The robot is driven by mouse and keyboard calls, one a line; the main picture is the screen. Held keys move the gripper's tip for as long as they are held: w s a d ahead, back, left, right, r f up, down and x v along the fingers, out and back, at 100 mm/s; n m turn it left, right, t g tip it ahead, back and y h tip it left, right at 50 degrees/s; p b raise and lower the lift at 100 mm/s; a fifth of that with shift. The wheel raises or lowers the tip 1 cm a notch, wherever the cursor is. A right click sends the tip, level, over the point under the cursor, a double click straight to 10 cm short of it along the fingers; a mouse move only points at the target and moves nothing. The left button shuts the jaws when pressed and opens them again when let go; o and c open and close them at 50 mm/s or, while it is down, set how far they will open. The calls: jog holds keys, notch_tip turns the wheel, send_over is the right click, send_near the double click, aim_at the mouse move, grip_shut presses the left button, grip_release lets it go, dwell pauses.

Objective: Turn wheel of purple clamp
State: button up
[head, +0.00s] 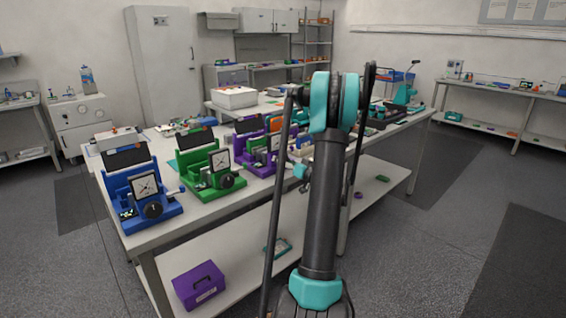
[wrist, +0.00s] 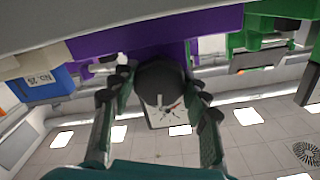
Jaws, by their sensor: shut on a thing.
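The purple clamp (head: 262,168) stands on the near bench in the head view, right of the green clamp (head: 208,165). Its purple body (wrist: 130,40) runs across the top of the wrist view, which looks upside down. Its round black wheel (wrist: 158,80) is at the middle there, in front of a white dial (wrist: 170,117). My gripper (wrist: 160,92) has one dark finger on each side of the wheel and is shut on it. In the head view my arm hides part of the bench, and the gripper cannot be made out.
A blue clamp (head: 150,203) stands at the bench's near left corner. In the wrist view a green clamp (wrist: 262,25) is at the right and a labelled blue part (wrist: 45,84) at the left. A purple toolbox (head: 198,285) sits on the lower shelf. Open floor (head: 440,240) lies right.

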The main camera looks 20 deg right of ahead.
jog(key=shift+m, duration=0.6)
jog(key=o, duration=1.2)
jog(key=v, duration=1.2)
jog(key=shift+s, duration=0.1)
